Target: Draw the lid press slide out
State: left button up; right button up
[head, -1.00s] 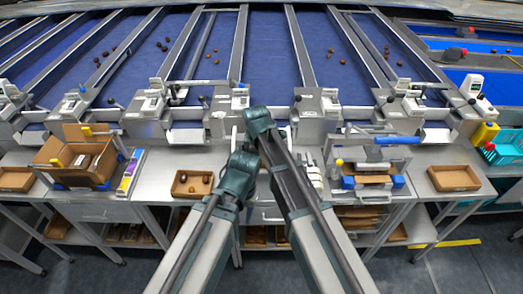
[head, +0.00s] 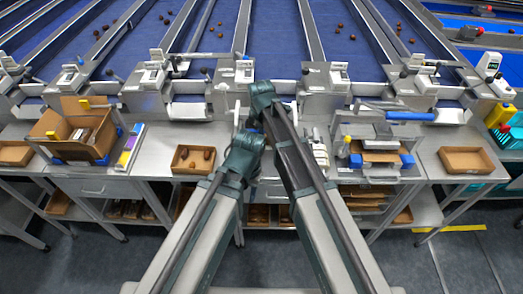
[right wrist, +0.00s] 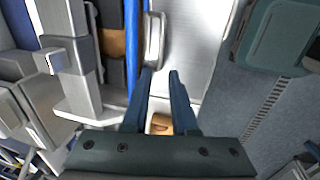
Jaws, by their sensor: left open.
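The lid press (head: 377,143) stands on the bench right of centre in the head view. It has a grey frame, blue parts at its base and cardboard inside. In the right wrist view its blue edge (right wrist: 132,40) runs along the left of a silver handle (right wrist: 154,40). My right gripper (right wrist: 160,72) has its fingers apart, tips at the near end of this handle; I cannot tell if they touch. My arms hide that gripper in the head view. My left gripper (head: 248,135) is open, near the bench's middle, mostly hidden by its own arm.
A date tray (head: 193,173) stands left of centre and an empty tray (head: 466,172) at the right. An open carton (head: 45,140) stands at the left. Blue sorting lanes (head: 275,40) lie behind the bench. Floor (head: 280,265) shows in front.

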jog(key=f+b, duration=0.2)
jog(key=w+f+b, duration=0.1)
jog(key=f+b, duration=0.1)
jog(key=f, duration=0.1)
jog(key=f+b, duration=0.3)
jog(key=shift+w+f, duration=0.1)
jog(key=shift+w, duration=0.2)
grip_shut()
dwell(1.1)
